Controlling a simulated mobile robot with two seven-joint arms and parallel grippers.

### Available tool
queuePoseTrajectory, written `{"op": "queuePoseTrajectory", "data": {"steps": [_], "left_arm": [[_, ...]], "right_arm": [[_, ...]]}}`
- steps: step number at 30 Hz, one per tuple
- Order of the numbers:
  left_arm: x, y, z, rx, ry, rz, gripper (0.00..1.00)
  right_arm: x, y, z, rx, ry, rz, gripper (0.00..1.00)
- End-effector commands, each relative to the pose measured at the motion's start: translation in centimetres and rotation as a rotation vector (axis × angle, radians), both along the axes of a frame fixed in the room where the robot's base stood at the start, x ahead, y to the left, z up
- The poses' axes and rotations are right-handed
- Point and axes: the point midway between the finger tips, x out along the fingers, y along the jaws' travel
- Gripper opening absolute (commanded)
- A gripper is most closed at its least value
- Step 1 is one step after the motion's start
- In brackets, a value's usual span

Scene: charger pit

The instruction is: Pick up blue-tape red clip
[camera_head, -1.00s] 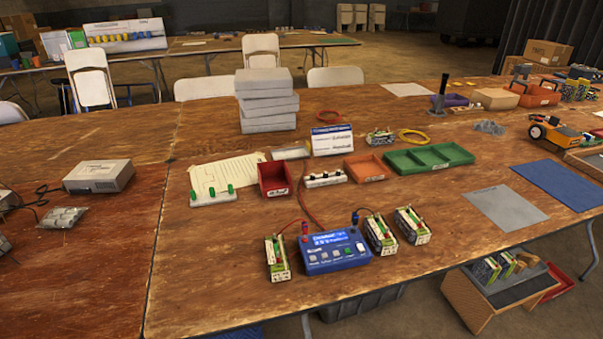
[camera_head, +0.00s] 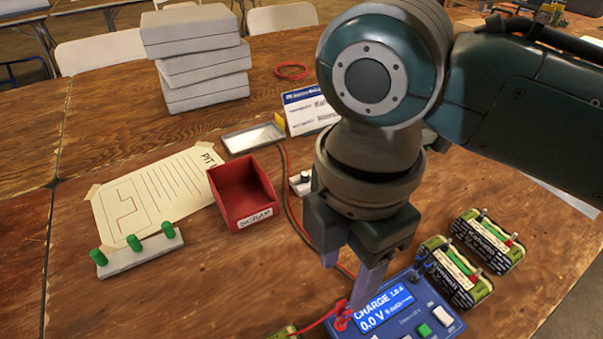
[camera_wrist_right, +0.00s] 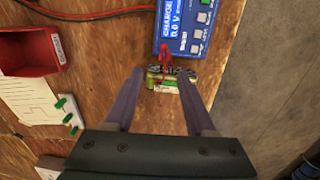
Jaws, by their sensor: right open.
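A red clip (camera_wrist_right: 165,54) on a red lead shows at the charger's near edge in the wrist view, and red also shows there in the head view (camera_head: 341,319). I cannot make out blue tape on it. The blue charger (camera_head: 400,312) lies on the table with its display lit. A battery pack (camera_wrist_right: 163,85) lies beside it, with the red lead reaching toward it. My right gripper (camera_head: 345,288) points down over the charger's left side. Its fingers are open, with the battery and red clip between them in the wrist view (camera_wrist_right: 161,72). My left gripper is out of view.
Two battery packs (camera_head: 485,240) stand right of the charger. A red scrap bin (camera_head: 240,192), a white block with green pegs (camera_head: 138,252), a paper sheet (camera_head: 120,205) and a stack of grey boxes (camera_head: 205,75) stand left. Bare table lies at the lower left.

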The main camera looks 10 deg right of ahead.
Motion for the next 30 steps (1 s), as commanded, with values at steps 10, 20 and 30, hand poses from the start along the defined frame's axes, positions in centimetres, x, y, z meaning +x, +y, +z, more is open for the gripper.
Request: {"op": "queuePoseTrajectory", "data": {"steps": [10,20,30], "left_arm": [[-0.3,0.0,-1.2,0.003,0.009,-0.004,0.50],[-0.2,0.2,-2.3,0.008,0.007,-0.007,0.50],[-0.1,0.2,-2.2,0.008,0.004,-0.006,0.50]], "right_arm": [[-0.1,-0.2,-4.2,0.002,0.002,-0.003,0.55],[-0.1,-0.7,-8.3,0.001,-0.001,-0.002,0.55],[-0.1,-0.7,-8.3,0.002,-0.002,-0.002,0.41]]}}
